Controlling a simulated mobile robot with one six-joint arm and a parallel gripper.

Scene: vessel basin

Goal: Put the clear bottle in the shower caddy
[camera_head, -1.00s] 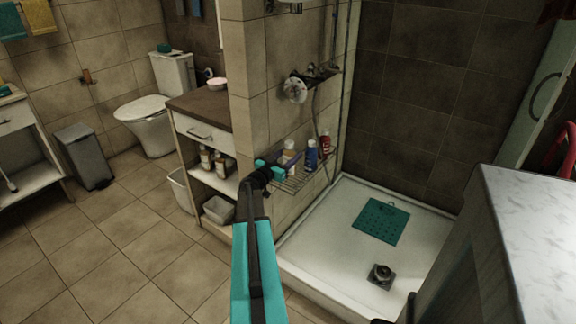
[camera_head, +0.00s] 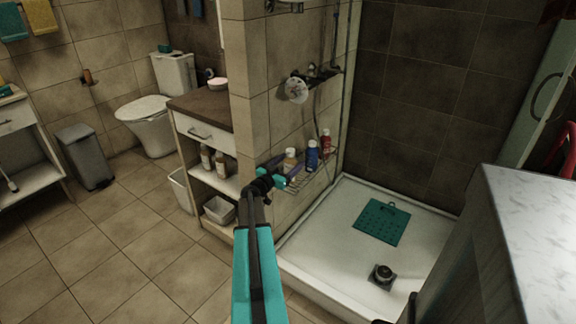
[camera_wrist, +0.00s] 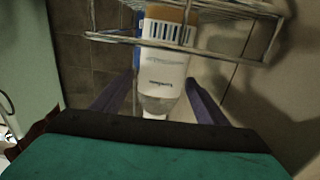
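The clear bottle (camera_head: 290,160), with a white cap and tan contents, stands at the shower caddy (camera_head: 318,178) on the tiled wall, left of a blue bottle. In the wrist view the bottle (camera_wrist: 163,68) shows a white label with a barcode, by the caddy's wires (camera_wrist: 225,45). I cannot tell whether its base rests fully on the rack. My gripper (camera_head: 281,172) is just in front of it. Its purple fingers (camera_wrist: 160,98) are spread on either side of the bottle, with a gap on each side. My gripper hides part of the caddy.
A blue bottle (camera_head: 312,155) and a red bottle (camera_head: 326,143) stand in the caddy to the right. The shower mixer (camera_head: 298,90) is above. A shelf unit (camera_head: 205,130) is left of the wall, and a marble-topped counter (camera_head: 530,215) is at right.

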